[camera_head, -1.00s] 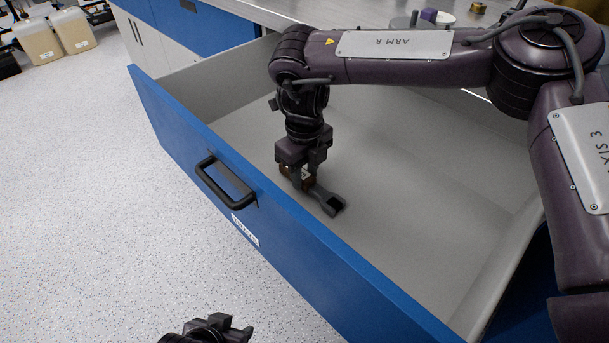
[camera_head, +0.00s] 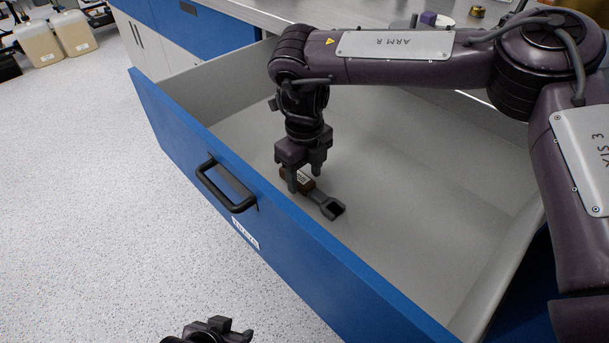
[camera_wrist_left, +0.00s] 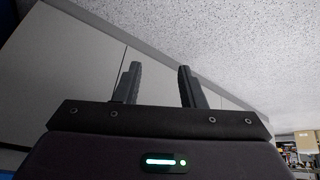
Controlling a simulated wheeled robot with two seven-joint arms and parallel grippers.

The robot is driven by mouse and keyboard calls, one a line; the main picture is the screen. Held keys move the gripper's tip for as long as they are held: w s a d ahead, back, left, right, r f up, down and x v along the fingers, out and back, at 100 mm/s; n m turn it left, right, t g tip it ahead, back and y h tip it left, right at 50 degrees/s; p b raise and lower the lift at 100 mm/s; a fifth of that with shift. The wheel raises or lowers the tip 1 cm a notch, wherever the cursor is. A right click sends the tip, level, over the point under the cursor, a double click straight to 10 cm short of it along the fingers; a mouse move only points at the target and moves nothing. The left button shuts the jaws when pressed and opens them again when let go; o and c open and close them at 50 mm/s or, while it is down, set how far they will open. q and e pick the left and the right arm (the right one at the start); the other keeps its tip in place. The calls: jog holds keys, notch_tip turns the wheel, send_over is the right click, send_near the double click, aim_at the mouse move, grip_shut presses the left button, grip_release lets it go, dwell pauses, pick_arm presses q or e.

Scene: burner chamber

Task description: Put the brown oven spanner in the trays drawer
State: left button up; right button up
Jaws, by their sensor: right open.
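The open blue-fronted drawer (camera_head: 420,210) has a grey inside and a label on its front. The oven spanner (camera_head: 327,202) has a brown grip and a dark grey open-jaw head, and it lies in the drawer near the front panel. My right gripper (camera_head: 305,180) points down over the spanner's brown grip, fingers open, and partly hides it. My left gripper (camera_head: 235,330) is low in the head view, outside the drawer, far from the spanner. In the left wrist view its two fingers (camera_wrist_left: 160,85) stand apart with nothing between them.
The drawer front has a black handle (camera_head: 225,185). A worktop (camera_head: 350,12) with a purple-topped item (camera_head: 428,18) lies behind the drawer. Yellowish canisters (camera_head: 58,38) stand on the floor at far left. The speckled floor left of the drawer is clear.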

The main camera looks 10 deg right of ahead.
aim_at(304, 180)
pick_arm(q)
jog(key=shift+s+a+r+n+g+y+p, duration=0.1)
jog(key=shift+s+a+g+y+p, duration=0.25)
jog(key=shift+a, duration=0.3)
jog(key=shift+s+a+r+n+g+y+p, duration=0.1)
jog(key=shift+a+g+y+p, duration=0.15)
jog(key=shift+a+p, duration=0.35)
jog(key=shift+s+a+r+n+g+y+p, duration=0.1)
jog(key=shift+s+a+g+y+p, duration=0.25)
jog(key=shift+a, duration=0.3)
pick_arm(e)
notch_tip(304, 180, up, 11)
pick_arm(q)
jog(key=shift+w+f, duration=0.1)
jog(key=shift+w, duration=0.05)
pick_arm(e)
jog(key=shift+r, duration=0.1)
